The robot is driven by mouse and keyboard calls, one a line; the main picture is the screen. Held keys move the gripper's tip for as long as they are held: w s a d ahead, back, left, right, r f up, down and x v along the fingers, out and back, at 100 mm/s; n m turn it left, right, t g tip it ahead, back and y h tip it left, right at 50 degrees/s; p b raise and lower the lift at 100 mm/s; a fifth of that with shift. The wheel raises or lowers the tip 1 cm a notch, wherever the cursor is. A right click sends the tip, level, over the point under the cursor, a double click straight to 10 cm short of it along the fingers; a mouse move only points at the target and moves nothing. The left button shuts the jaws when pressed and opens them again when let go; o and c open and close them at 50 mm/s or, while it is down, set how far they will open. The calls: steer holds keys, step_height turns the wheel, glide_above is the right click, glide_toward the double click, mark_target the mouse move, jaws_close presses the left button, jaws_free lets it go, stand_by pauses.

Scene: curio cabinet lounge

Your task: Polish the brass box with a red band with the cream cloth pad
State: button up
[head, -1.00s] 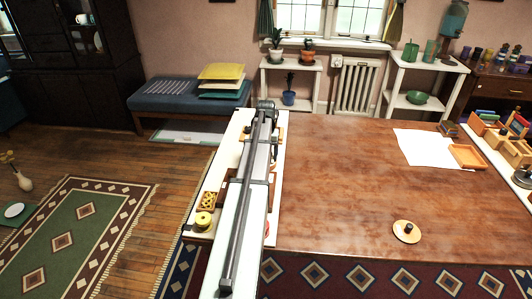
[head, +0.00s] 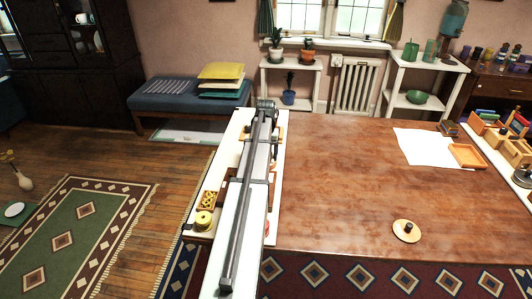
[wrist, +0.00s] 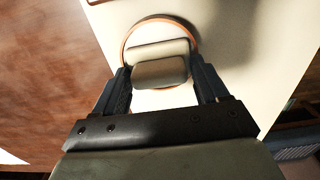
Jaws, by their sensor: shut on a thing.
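In the wrist view my gripper (wrist: 159,72) is shut on the cream cloth pad (wrist: 160,72), with one finger at each side of it. The pad is over a round pale dish with a copper-coloured rim (wrist: 192,33); I cannot tell whether it touches the dish. In the head view my arm hides the gripper and pad. A yellow round box (head: 203,220) and a brass-coloured lattice piece (head: 209,199) sit on the white board left of my arm. No red band can be made out on either, so I cannot tell which is the brass box.
The white board (head: 233,130) lies along the left end of the brown table (head: 340,190). A round tan lid with a dark knob (head: 407,231), white paper (head: 422,148) and an orange tray (head: 468,156) lie to the right. The table's middle is clear.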

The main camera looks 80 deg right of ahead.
steer(key=shift+r, duration=3.5)
steer(key=shift+w, duration=0.1)
